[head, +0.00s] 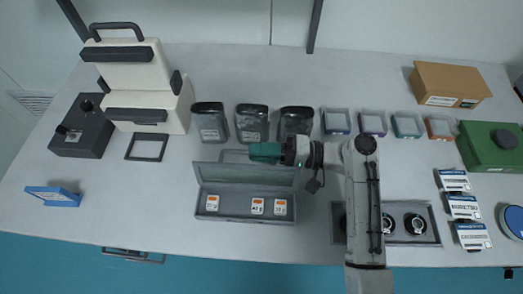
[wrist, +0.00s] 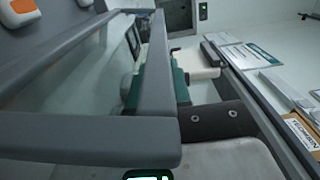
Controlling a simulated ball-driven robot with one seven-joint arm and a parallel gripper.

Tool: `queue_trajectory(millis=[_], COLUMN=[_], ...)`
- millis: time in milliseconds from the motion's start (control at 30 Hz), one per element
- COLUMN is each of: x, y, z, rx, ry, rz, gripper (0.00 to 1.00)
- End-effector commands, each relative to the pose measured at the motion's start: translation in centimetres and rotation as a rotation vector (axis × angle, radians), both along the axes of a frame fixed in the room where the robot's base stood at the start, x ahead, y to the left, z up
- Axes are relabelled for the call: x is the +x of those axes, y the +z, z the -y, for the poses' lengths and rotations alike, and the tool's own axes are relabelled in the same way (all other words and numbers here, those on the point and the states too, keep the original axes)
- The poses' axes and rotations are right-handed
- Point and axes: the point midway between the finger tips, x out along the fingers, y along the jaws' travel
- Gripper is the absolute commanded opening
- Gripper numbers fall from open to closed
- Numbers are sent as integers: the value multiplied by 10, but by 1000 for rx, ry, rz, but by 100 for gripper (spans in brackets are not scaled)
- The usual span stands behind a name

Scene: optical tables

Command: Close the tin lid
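The grey tin (head: 240,218) sits near the table's front edge in the head view, with its lid (head: 245,173) raised at the back. Three white items with orange marks (head: 257,206) stand inside. My green gripper (head: 262,152) is just behind the raised lid's upper edge, pointing left. In the wrist view the lid's grey rim (wrist: 100,140) fills the near left, and green parts of my gripper (wrist: 181,86) show beyond it. The rim partly hides the fingers, so I cannot tell their opening or whether they touch the lid.
Three dark-lidded jars (head: 252,123) stand behind the lid. A grey tray with round items (head: 415,224) lies to the right, under my arm. Several small coloured boxes (head: 373,123) line the back right. A white instrument (head: 140,85) stands at back left.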

Motion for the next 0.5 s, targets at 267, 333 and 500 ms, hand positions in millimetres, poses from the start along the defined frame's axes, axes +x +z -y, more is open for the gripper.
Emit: queue_trajectory(millis=[267, 333, 500], x=[-2, -2, -2], y=[-3, -4, -5], z=[0, 0, 0], rx=[-4, -5, -5], ry=[2, 2, 3], rz=[-5, -6, -7], gripper=[0, 0, 0])
